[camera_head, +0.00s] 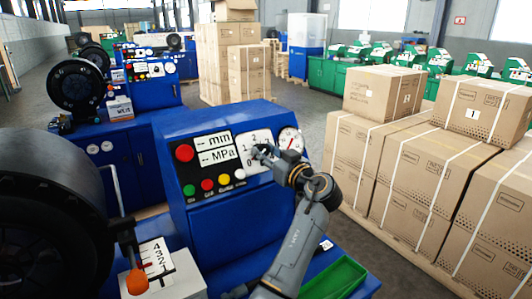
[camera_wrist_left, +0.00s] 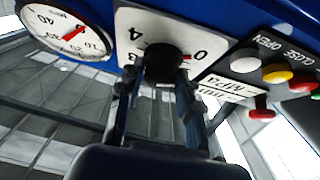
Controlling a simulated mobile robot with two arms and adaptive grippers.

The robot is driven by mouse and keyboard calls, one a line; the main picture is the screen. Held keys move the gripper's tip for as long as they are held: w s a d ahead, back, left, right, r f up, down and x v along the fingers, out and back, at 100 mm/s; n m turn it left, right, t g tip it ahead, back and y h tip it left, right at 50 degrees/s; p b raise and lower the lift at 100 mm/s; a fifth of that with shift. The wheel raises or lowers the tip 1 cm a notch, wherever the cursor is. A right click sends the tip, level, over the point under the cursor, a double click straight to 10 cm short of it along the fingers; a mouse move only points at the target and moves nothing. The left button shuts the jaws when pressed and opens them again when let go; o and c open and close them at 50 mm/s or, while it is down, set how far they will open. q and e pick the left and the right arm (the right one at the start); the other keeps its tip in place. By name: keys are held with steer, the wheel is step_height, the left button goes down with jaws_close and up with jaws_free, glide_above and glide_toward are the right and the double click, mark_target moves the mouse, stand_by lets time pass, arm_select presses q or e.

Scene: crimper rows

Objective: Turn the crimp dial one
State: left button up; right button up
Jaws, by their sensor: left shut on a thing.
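The crimp dial is a dark knob (camera_wrist_left: 160,60) on a white numbered plate (camera_wrist_left: 195,28), which also shows on the blue machine's sloped panel in the head view (camera_head: 250,136). In the wrist view, a 4 and a 0 are readable, and a small red mark shows at the knob's side toward the 0. My left gripper (camera_head: 264,153) is at the plate, its two fingers on either side of the knob and shut on it in the wrist view (camera_wrist_left: 162,75). The fingers hide part of the knob and plate. My right gripper is not in view.
A round gauge (camera_head: 290,139) sits beside the dial plate. A red button (camera_head: 184,153), small coloured buttons (camera_head: 207,185) and mm/MPa displays (camera_head: 214,148) are on its left. An orange-knobbed lever (camera_head: 137,281) stands front left. A green tray (camera_head: 335,279) and stacked cartons (camera_head: 405,170) are at right.

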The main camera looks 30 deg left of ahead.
mark_target(265, 153)
arm_select(q)
steer(key=m, duration=0.1)
steer(key=m+t, duration=0.1)
steer(key=shift+s+a+r+m+h+p, duration=0.1)
steer(key=shift+r+m+h+p, duration=0.05)
steer(key=shift+m+h+p, duration=0.25)
steer(key=shift+r+m+t+h+p, duration=0.1)
steer(key=shift+m+t+h+p, duration=0.45)
steer(key=shift+m, duration=0.25)
steer(key=shift+m+t+h+p, duration=0.45)
steer(key=shift+m+p, duration=0.45)
steer(key=shift+m, duration=0.3)
steer(key=shift+m+t+h+p, duration=0.3)
steer(key=shift+m+h+p, duration=0.15)
steer(key=shift+m, duration=0.15)
steer(key=o, duration=1.2)
steer(key=shift+a, duration=0.1)
steer(key=shift+c, duration=0.2)
step_height(265, 153, up, 10)
